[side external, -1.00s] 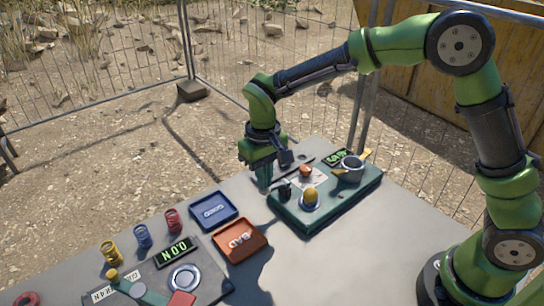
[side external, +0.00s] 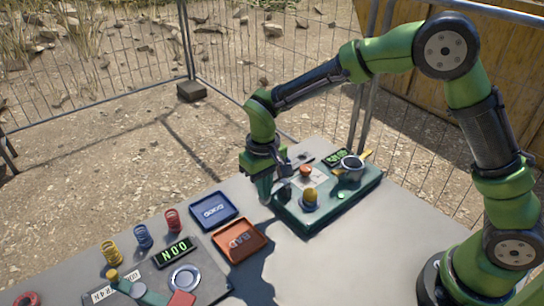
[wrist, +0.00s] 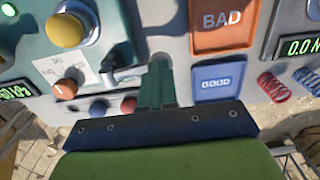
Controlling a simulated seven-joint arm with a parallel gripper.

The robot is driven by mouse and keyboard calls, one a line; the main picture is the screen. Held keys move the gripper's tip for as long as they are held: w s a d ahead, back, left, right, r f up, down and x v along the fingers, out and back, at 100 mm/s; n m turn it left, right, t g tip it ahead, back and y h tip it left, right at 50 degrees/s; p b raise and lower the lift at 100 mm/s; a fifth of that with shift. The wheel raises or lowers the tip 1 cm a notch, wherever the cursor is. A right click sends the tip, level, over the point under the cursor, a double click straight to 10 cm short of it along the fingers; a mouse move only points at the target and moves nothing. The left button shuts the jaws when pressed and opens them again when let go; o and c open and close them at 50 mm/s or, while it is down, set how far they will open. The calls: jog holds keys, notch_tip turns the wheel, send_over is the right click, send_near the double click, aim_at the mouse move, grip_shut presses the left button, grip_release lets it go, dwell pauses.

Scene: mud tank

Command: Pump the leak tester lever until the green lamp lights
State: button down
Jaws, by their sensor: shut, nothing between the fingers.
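The leak tester is a green box (side external: 318,217) on the table's right side. A lever (wrist: 122,73) with a dark end sticks out at the box's edge nearest my gripper. My gripper (side external: 267,200) points down, shut and empty, close beside the lever; contact cannot be told. The gripper partly hides the lever in the side view.
A blue GOOD tray (side external: 213,210) and an orange BAD tray (side external: 239,240) lie left of the tester. Further left are yellow, blue and red springs (side external: 173,220) and a gauge plate with a 0.0 N display (side external: 174,253). A wire fence stands behind the table.

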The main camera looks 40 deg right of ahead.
notch_tip(320, 180, up, 7)
dwell(1.1)
jog(key=shift+w, duration=0.1)
dwell(0.5)
jog(key=s+d+r+m+t, duration=0.1)
jog(key=s+d+r+t, duration=0.1)
jog(key=s, duration=0.4)
jog(key=s+d+r+m+t+y, duration=0.1)
jog(key=s+d+r+t, duration=0.1)
jog(key=s+d+r, duration=0.3)
jog(key=s+d+r+m+t+y, duration=0.1)
jog(key=s+d+r+m+t, duration=0.1)
jog(key=s+d, duration=0.4)
jog(key=shift+s+r+t, duration=0.6)
jog(key=shift+s+r, duration=0.15)
jog(key=shift+s, duration=0.3)
